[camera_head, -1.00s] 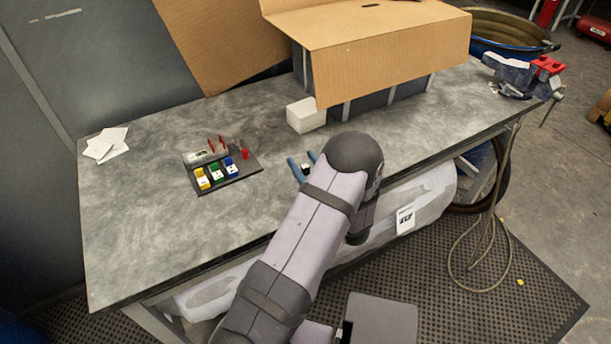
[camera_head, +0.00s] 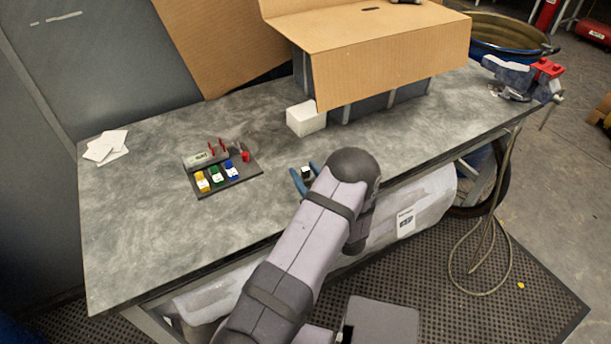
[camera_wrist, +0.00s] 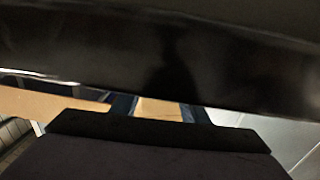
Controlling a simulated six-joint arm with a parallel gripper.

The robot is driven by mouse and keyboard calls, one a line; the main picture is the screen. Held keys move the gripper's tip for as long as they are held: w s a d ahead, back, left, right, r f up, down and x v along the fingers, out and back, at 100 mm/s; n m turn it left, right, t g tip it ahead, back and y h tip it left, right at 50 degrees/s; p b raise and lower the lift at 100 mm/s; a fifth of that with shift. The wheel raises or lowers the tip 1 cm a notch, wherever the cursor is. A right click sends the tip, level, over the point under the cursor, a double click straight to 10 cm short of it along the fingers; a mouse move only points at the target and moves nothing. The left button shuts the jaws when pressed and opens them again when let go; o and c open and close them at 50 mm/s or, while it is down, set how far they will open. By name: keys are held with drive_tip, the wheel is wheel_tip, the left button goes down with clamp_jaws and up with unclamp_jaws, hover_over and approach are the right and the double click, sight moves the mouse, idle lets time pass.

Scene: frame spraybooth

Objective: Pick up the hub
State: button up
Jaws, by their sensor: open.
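A small black and white piece (camera_head: 307,172), which looks like the hub, shows between the blue fingers of my gripper (camera_head: 305,177) in the head view, over the worktop in front of the white box. My gripper is open, with a finger on each side of the piece. I cannot tell whether either finger touches it. My arm hides part of the area behind the fingers. In the wrist view a black surface close to the lens fills the upper part, and I cannot tell what it is.
A dark tray (camera_head: 242,177) with yellow, green and blue blocks and red upright pieces lies left of my gripper. A white box (camera_head: 306,118) stands behind, beside a cardboard-covered case (camera_head: 392,70). White papers (camera_head: 106,147) lie far left. The worktop's left front is clear.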

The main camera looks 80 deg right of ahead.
drive_tip(key=shift+p+x, duration=0.65)
drive_tip(key=shift+x, duration=1.35)
drive_tip(key=shift+r, duration=0.1)
clamp_jaws()
drive_tip(key=shift+r, duration=0.25)
wheel_tip(320, 180, up, 10)
drive_tip(key=b, duration=0.2)
drive_tip(key=shift+f, duration=0.2)
